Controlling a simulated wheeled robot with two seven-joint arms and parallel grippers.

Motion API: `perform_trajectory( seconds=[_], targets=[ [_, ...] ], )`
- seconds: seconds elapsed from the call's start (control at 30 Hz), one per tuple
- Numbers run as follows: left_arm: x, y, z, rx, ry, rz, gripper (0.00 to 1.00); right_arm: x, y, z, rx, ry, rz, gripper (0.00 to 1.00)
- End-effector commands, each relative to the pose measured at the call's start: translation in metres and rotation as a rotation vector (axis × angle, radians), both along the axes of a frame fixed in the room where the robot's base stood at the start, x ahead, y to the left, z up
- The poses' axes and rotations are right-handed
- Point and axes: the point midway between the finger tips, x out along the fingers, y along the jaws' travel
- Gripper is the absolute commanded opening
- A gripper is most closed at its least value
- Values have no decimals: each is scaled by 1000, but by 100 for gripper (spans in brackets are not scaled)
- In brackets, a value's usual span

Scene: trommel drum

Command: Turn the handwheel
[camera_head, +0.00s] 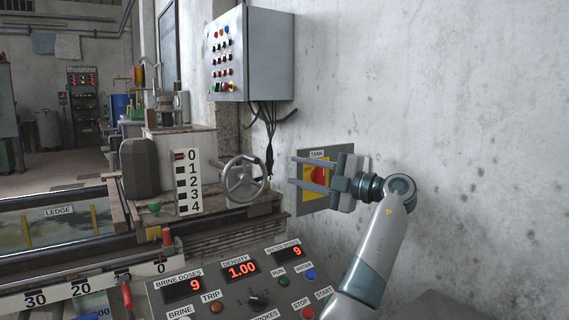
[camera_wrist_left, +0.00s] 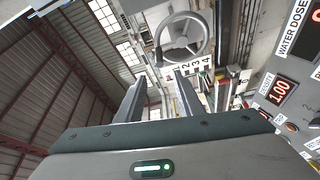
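The grey handwheel (camera_head: 243,181) stands beside the 0-to-4 scale plate (camera_head: 188,181), left of my gripper in the head view. It also shows beyond the fingers in the left wrist view (camera_wrist_left: 181,41). My left gripper (camera_head: 292,171) is open, its two fingers apart and pointing left toward the wheel. In the left wrist view the space between the fingers (camera_wrist_left: 157,82) is empty. A gap shows between the fingertips and the wheel rim, and I see no contact. My right gripper is in neither view.
A TANK panel with a red knob (camera_head: 318,175) is on the wall behind my gripper. A console with red number displays (camera_head: 240,269) lies below. A grey switch box (camera_head: 265,55) with hanging cables is above the wheel. A railing and ledge are at left.

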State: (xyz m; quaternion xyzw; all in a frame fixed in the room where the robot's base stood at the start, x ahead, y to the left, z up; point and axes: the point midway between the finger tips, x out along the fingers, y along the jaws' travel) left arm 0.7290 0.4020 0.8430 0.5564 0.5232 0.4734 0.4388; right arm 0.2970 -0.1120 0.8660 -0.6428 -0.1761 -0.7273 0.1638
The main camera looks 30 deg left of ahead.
Motion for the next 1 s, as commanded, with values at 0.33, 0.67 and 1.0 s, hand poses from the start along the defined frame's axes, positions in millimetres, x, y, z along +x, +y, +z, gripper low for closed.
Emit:
perform_trajectory(
  seconds=[0.33, 0.67, 1.0],
  targets=[
    [0, -21, -2, 0, 0, 1, 34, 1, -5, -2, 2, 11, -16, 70],
    [0, -21, -2, 0, 0, 1, 34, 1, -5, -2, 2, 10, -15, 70],
    [0, -20, -2, 0, 0, 1, 34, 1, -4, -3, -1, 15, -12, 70]
  ],
)
